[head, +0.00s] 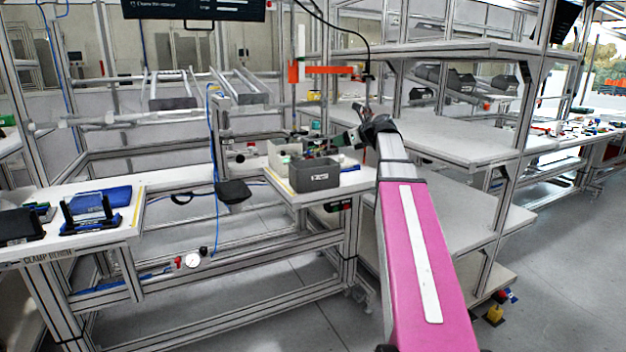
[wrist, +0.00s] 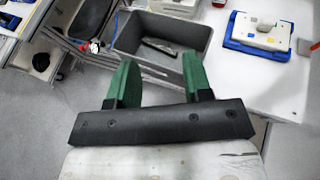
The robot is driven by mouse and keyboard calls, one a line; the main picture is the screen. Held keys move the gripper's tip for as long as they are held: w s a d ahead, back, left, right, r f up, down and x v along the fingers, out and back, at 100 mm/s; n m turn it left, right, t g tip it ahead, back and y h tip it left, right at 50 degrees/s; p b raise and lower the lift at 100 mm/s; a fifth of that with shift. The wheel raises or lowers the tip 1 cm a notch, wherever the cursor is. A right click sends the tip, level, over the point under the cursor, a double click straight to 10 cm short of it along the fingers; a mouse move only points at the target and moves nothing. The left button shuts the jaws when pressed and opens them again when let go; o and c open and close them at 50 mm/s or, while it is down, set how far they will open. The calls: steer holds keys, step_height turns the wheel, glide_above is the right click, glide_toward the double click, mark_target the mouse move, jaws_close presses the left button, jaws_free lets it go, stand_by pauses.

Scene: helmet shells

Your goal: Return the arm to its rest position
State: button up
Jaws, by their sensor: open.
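My pink arm (head: 420,245) reaches forward from the bottom right of the head view towards the bench in the middle. My gripper (wrist: 160,78) shows in the wrist view with two green fingers apart and nothing between them. In the head view its end is small and dark near the back of the bench. The fingers point at a grey bin (wrist: 188,42), which also stands on the bench in the head view (head: 315,178). The fingertips overlap the bin's near wall in the wrist view; I cannot tell the gap.
A dark flat part (wrist: 160,47) lies in the bin. A blue tray with a white part (wrist: 262,32) lies on the bench to its right. White shelves (head: 440,135) stand right of my arm. The clamp bench (head: 125,225) is at left. Open floor (head: 560,290) lies at right.

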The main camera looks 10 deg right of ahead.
steer(key=s+a+f+n+g+h, duration=0.1)
steer(key=s+a+f+n+g, duration=0.2)
steer(key=f, duration=0.6)
steer(key=s+a+f+n+h, duration=0.15)
steer(key=s+f+n, duration=0.3)
steer(key=f, duration=0.45)
steer(key=s+a+f+n+g+h, duration=0.1)
steer(key=s+a+f+n+g, duration=0.15)
steer(key=f+n, duration=0.45)
steer(key=s+f+n+g+h, duration=0.4)
steer(key=s+f+n, duration=0.9)
steer(key=s+f, duration=0.6)
step_height(320, 180, down, 3)
steer(key=shift+a+r+h, duration=0.15)
steer(key=shift+a+h, duration=0.2)
steer(key=shift+h, duration=0.4)
steer(key=shift+g, duration=0.25)
